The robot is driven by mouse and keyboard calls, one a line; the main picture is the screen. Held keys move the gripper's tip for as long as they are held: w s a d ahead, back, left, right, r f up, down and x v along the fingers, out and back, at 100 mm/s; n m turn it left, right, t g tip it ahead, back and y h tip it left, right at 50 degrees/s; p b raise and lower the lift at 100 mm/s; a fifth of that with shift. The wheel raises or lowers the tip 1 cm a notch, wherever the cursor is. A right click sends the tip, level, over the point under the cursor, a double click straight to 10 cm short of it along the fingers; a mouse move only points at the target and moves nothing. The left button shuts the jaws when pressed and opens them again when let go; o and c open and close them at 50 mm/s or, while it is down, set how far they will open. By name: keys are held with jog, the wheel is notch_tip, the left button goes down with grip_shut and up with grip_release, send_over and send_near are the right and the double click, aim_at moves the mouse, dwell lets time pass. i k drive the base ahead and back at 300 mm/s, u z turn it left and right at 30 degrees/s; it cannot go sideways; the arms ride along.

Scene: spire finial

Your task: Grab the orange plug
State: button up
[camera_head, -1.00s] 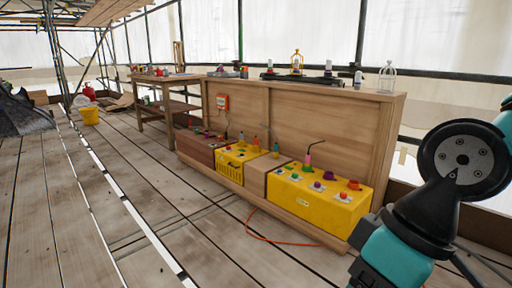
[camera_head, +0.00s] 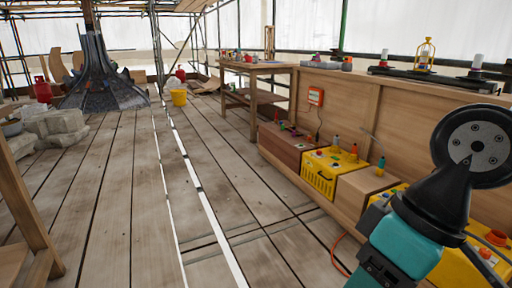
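Several small orange pieces show, and I cannot tell which is the plug. One is a small upright orange piece (camera_head: 354,150) on the farther yellow box (camera_head: 321,181). Another is a wider orange-red piece (camera_head: 496,237) on the nearer yellow box (camera_head: 455,271) at the lower right. My arm, teal and black, rises at the right and hides much of the nearer box. My gripper is not in view, and nothing held can be seen.
A wooden bench-like panel (camera_head: 405,125) stands behind the boxes, with an orange cable (camera_head: 338,250) on the floor in front. A wooden table (camera_head: 254,68) and a yellow bucket (camera_head: 179,97) stand farther back. The plank floor (camera_head: 130,200) in the middle is clear.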

aim_at(353, 155)
jog(key=u, duration=0.2)
jog(key=i, duration=2.1)
jog(key=z, duration=0.4)
jog(key=i, duration=1.55)
jog(key=z, duration=0.45)
